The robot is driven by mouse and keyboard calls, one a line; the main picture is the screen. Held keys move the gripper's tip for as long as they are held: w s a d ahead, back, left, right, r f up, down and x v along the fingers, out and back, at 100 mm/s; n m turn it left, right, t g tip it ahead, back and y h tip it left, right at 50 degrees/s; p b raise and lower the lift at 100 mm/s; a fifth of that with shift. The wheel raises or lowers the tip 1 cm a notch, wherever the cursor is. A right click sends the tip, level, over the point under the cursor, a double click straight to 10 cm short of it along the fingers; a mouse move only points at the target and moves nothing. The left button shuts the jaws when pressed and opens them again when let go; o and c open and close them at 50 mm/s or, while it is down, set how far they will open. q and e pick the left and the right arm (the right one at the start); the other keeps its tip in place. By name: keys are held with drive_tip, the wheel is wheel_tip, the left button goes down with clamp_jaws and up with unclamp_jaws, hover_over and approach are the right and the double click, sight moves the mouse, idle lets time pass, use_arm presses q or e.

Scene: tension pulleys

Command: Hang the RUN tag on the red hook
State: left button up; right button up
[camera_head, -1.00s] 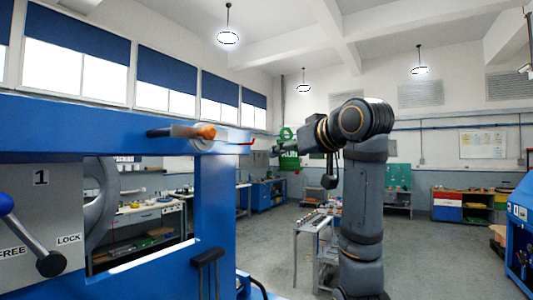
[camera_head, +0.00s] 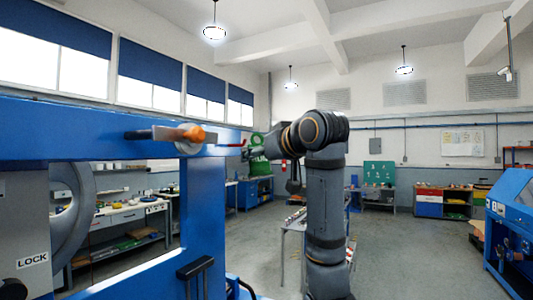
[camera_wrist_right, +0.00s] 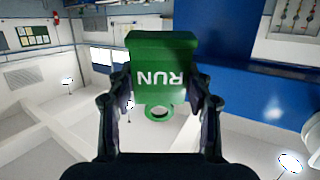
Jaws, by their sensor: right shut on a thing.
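The green RUN tag (camera_wrist_right: 160,75) is held between the fingers of my right gripper (camera_wrist_right: 160,92). In the right wrist view its lettering is upside down and its ring (camera_wrist_right: 159,114) points down the picture, toward the gripper's palm. In the head view the tag (camera_head: 257,142) is partly hidden by my right gripper (camera_head: 264,151). The thin red hook (camera_head: 231,146) sticks out to the right from the blue machine's beam. Its tip appears very close to the tag's left edge; I cannot tell whether they touch. The hook does not show in the wrist view. My left gripper is not in view.
The blue machine frame (camera_head: 90,130) fills the left, with an orange-ended lever (camera_head: 192,134) beside the hook and a black handle (camera_head: 196,266) lower down. A small table (camera_head: 292,228) stands behind my right arm. The floor to the right is open.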

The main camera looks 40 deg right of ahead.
drive_tip(key=shift+w+a+r, duration=0.1)
drive_tip(key=shift+w+a, duration=0.05)
drive_tip(key=shift+a, duration=0.05)
drive_tip(key=w, duration=0.1)
drive_tip(key=w+a+p, duration=0.1)
drive_tip(key=w+p, duration=0.1)
drive_tip(key=shift+w+a, duration=0.15)
drive_tip(key=shift+a, duration=0.15)
drive_tip(key=shift+c, duration=0.4)
drive_tip(key=shift+w+f, duration=0.2)
drive_tip(key=shift+f, duration=0.05)
drive_tip(key=shift+c, duration=0.6)
drive_tip(key=shift+w+f, duration=0.2)
drive_tip(key=shift+w+a+f, duration=0.25)
drive_tip(key=shift+w+f, duration=0.05)
drive_tip(key=shift+w, duration=0.25)
drive_tip(key=shift+w+a+f, duration=0.2)
drive_tip(key=shift+w+f, duration=0.05)
drive_tip(key=shift+w, duration=0.3)
drive_tip(key=shift+s+d, duration=0.1)
drive_tip(key=shift+s, duration=0.2)
drive_tip(key=o, duration=1.1)
drive_tip(key=shift+c, duration=0.2)
drive_tip(key=o, duration=0.4)
drive_tip(key=shift+s+r, duration=0.1)
drive_tip(key=shift+s, duration=0.05)
drive_tip(key=shift+c, duration=0.2)
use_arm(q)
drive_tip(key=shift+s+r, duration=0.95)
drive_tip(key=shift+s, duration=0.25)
